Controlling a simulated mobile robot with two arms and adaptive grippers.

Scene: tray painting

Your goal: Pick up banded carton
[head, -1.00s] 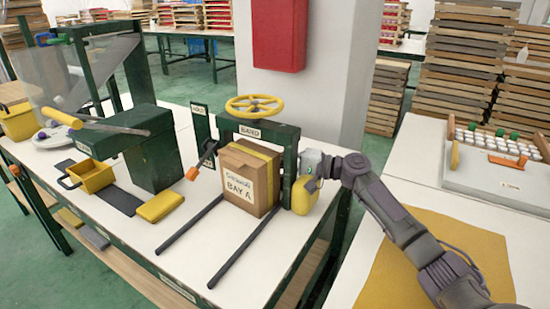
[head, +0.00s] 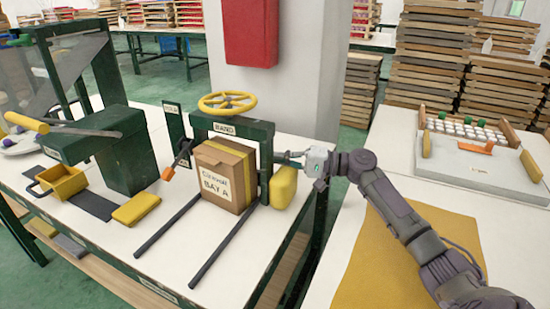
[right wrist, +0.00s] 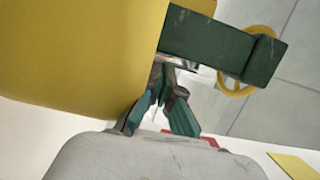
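The banded carton (head: 222,183) is a brown box with a yellow band and a "BAY A" label. It stands upright under the green press frame (head: 248,128), at the back of two dark rails. My right gripper (head: 284,157) is just right of the frame's right post, behind the yellow block (head: 284,187), and is not on the carton. In the right wrist view, its fingers (right wrist: 163,75) converge and look shut with nothing visible between them. The yellow block fills the upper left there and hides the carton. My left gripper is not in view.
A yellow handwheel (head: 228,102) tops the frame, and an orange-tipped lever (head: 168,172) sticks out at its left. A green stand (head: 125,150), a yellow bin (head: 62,182) and a yellow pad (head: 137,208) are farther left. The rails' front area is clear.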

